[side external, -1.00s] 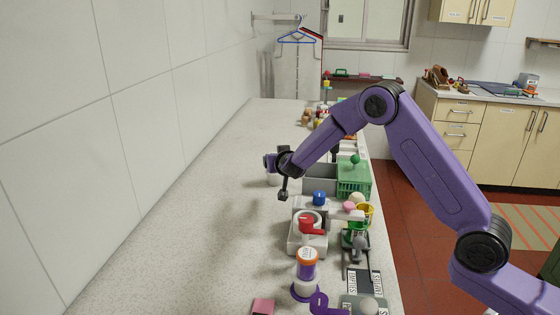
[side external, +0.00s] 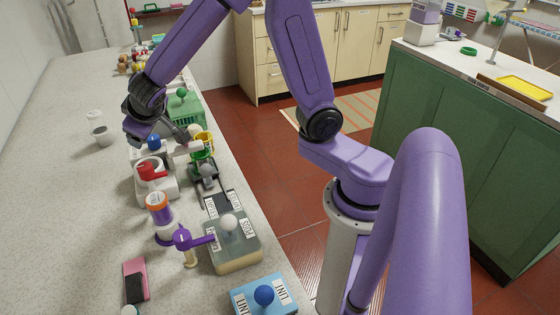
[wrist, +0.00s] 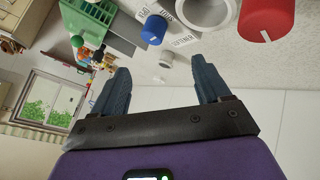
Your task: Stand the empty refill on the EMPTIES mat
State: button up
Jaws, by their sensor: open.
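A pale, partly see-through container (side external: 100,130) stands upright on the counter at left in the side view; it may be the empty refill, but I cannot read a label. A dark mat with white label strips (side external: 222,204) lies at the counter's front edge; its lettering is too small to read surely. My gripper (side external: 182,132) is open and empty above the counter, to the right of the pale container and apart from it. In the wrist view its two fingers (wrist: 162,72) stand wide apart. A small white cylinder (wrist: 166,60) shows beyond them.
A white dispenser with a red top (side external: 152,172) and a blue knob (side external: 153,142) stand close below my gripper.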

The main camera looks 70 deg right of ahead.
jog(key=s+f+n+g+y, duration=0.1)
jog(key=s+n+g+y, duration=0.4)
jog(key=s, duration=2.7)
jog(key=n+g, duration=0.2)
jog(key=n, duration=0.4)
jog(key=shift+d+f, duration=0.2)
jog(key=shift+d, duration=0.15)
